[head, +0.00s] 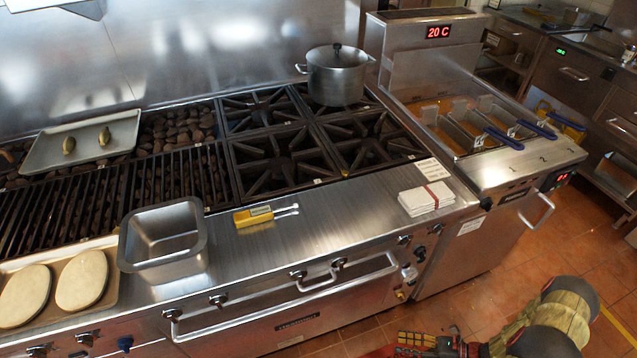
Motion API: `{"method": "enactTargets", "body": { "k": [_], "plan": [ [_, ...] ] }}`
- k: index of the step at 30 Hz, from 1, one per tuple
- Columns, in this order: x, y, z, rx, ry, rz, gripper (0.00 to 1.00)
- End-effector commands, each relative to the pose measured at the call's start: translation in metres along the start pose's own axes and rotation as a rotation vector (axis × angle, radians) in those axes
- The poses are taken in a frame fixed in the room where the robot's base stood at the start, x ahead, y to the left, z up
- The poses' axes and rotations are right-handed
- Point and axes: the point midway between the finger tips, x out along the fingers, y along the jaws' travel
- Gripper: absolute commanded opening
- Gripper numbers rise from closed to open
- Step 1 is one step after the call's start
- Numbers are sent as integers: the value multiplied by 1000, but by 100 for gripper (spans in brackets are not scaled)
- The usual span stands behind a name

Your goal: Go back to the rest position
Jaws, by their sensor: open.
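My arm is folded low at the bottom right, over the tiled floor. My gripper (425,342) shows partly at the bottom edge, in front of the range (300,255) and apart from it. Its lower part is cut off by the frame. It is open, and I see nothing held in it.
On the range's steel front ledge are a square metal pan (163,268), a yellow-handled tool (254,216) and a stack of white napkins (425,199). A tray (40,150) with two small green items, flatbreads (82,280) and a lidded pot (337,75) are also there. A fryer (520,165) stands right. Floor (490,275) is clear beside my arm.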

Motion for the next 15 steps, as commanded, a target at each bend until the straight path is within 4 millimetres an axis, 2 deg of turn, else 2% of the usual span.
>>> {"method": "enactTargets", "body": {
  "k": [1,15],
  "plan": [
    [-11,9,19,-76,53,26,45],
    [-83,93,148,-707,482,286,45]
  ]
}}
